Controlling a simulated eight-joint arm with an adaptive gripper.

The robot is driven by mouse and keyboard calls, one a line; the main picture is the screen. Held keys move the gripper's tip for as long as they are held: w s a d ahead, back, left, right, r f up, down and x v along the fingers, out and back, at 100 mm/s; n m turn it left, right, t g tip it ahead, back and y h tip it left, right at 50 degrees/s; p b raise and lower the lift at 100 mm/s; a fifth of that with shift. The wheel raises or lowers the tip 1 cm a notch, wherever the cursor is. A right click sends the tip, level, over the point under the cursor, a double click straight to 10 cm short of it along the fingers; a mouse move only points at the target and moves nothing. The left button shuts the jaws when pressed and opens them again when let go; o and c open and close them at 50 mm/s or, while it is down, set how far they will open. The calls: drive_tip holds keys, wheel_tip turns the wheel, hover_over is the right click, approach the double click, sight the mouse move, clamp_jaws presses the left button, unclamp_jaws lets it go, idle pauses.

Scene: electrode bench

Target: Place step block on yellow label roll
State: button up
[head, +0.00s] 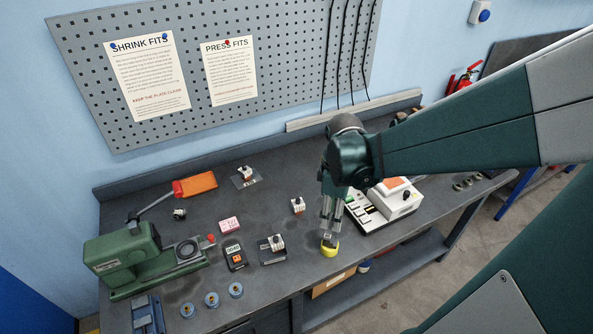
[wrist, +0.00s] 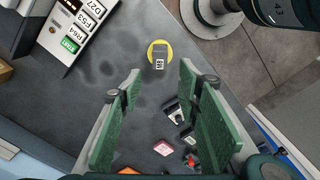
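The yellow label roll (head: 330,250) lies on the bench near its front edge; it also shows in the wrist view (wrist: 151,47). A small grey block with a white printed label, apparently the step block (wrist: 160,52), appears to sit on top of the roll, with yellow showing around it. My gripper (head: 332,222) points down just above the roll in the head view. In the wrist view my gripper (wrist: 160,74) has its green fingers wide apart with nothing between them. The block lies beyond the fingertips. Exact contact between block and roll cannot be told.
A white keypad device (head: 385,205) stands close to the right of my gripper. A block on a dark base (head: 272,249), a small meter (head: 235,257) and a pink block (head: 229,225) are to the left. A green machine (head: 125,258) stands at far left.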

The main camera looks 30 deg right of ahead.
drive_tip(key=shift+a+r, duration=0.1)
drive_tip(key=shift+r, duration=0.1)
idle(0.6)
drive_tip(key=s+a+r+m+t, duration=0.2)
drive_tip(key=a+r+m+t, duration=0.5)
drive_tip(key=a+r, duration=0.7)
drive_tip(key=shift+s+a+r+m, duration=0.15)
drive_tip(key=shift+a+r+m, duration=0.15)
drive_tip(key=shift+m, duration=0.7)
drive_tip(key=shift+f, duration=0.1)
wheel_tip(320, 180, down, 7)
drive_tip(key=b, duration=0.7)
idle(0.8)
